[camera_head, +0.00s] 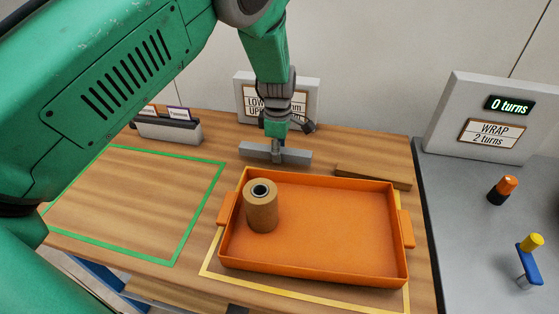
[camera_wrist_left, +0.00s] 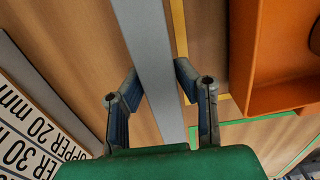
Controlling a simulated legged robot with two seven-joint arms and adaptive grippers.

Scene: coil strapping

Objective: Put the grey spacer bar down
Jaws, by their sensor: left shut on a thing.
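The grey spacer bar (camera_head: 295,156) is a long flat bar behind the orange tray in the head view. It runs lengthwise through the left wrist view (camera_wrist_left: 151,50). My left gripper (camera_head: 277,150) comes down from above and is shut on the bar near its middle. Its two fingers (camera_wrist_left: 155,90) stand on either side of the bar in the wrist view. I cannot tell whether the bar touches the table. My right gripper is not in view.
The orange tray (camera_head: 330,272) holds a brown coil (camera_head: 261,207) at its left. A green outline (camera_head: 176,262) marks bare table (camera_head: 130,200) at left. A wooden strip (camera_head: 373,177) lies behind the tray. A sign (camera_head: 247,85) stands at the back; a "0 turns" panel (camera_head: 450,110) stands right.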

